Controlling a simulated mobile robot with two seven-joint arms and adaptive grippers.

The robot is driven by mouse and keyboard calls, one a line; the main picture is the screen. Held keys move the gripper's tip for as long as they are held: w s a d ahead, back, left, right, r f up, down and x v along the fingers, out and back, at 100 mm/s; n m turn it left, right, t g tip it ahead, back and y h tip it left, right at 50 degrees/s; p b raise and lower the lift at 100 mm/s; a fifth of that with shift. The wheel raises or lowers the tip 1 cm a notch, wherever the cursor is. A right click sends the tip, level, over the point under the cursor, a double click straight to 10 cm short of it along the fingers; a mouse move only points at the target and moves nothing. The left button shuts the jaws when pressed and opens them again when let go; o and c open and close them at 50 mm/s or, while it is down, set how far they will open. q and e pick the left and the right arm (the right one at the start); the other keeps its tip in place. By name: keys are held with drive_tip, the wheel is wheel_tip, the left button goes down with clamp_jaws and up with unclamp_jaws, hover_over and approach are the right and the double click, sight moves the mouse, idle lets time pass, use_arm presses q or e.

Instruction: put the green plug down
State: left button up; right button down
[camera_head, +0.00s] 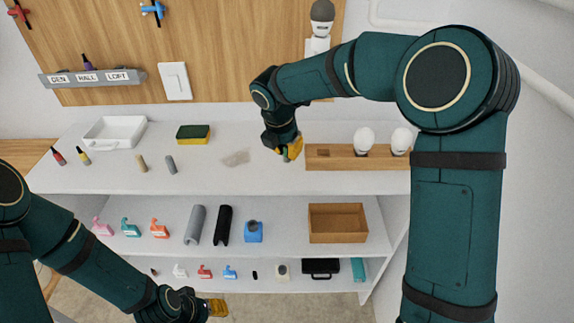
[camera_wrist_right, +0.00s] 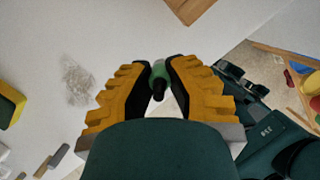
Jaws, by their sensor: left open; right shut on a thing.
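The green plug (camera_wrist_right: 158,72), with a black end, is held between the yellow fingers of my right gripper (camera_wrist_right: 157,85) in the right wrist view. In the head view my right gripper (camera_head: 290,150) is over the white worktop (camera_head: 220,180), just left of the wooden block; its fingers mostly hide the plug there. I cannot tell whether the plug touches the worktop. My left gripper (camera_head: 213,308) is open, low in front of the shelves, partly hidden by its own wrist.
A wooden block (camera_head: 335,163) with white bulbs stands right of my right gripper. A grey smudge (camera_head: 236,158) and a sponge (camera_head: 193,132) lie to the left. Small plugs and a white tray (camera_head: 115,132) are further left. A labelled rack (camera_head: 92,77) hangs above.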

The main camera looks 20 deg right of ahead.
sight(287, 161)
drive_tip(key=shift+f+b, duration=0.55)
drive_tip(key=shift+f, duration=1.65)
drive_tip(key=shift+f, duration=0.15)
drive_tip(key=c, duration=1)
unclamp_jaws()
drive_tip(key=p+v, duration=0.3)
drive_tip(key=v, duration=0.9)
